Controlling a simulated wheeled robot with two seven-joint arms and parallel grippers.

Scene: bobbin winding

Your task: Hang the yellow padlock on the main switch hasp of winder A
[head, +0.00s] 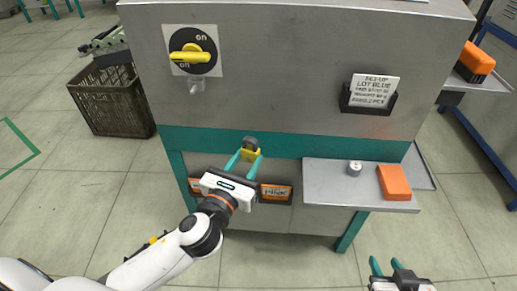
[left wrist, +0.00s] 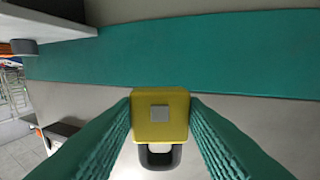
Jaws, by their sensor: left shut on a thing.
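The yellow padlock (left wrist: 173,108) is between the teal fingers of my left gripper (left wrist: 160,118), which is shut on it. In the head view the padlock (head: 249,155) is in front of the cabinet's teal band, with its dark shackle upward. My left gripper (head: 248,162) is below the main switch (head: 193,51), a yellow handle on a black disc with "ON" lettering. The handle lies level. A small pale hasp (head: 195,86) is just under the switch plate, apart from the padlock. My right gripper (head: 388,268) is at the bottom edge, fingers apart, with nothing visible between them.
A shelf (head: 325,187) at lower right holds a small metal cylinder (head: 354,168) and an orange block (head: 394,182). A dark crate (head: 108,98) stands left on the floor. The cabinet front around the switch is clear.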

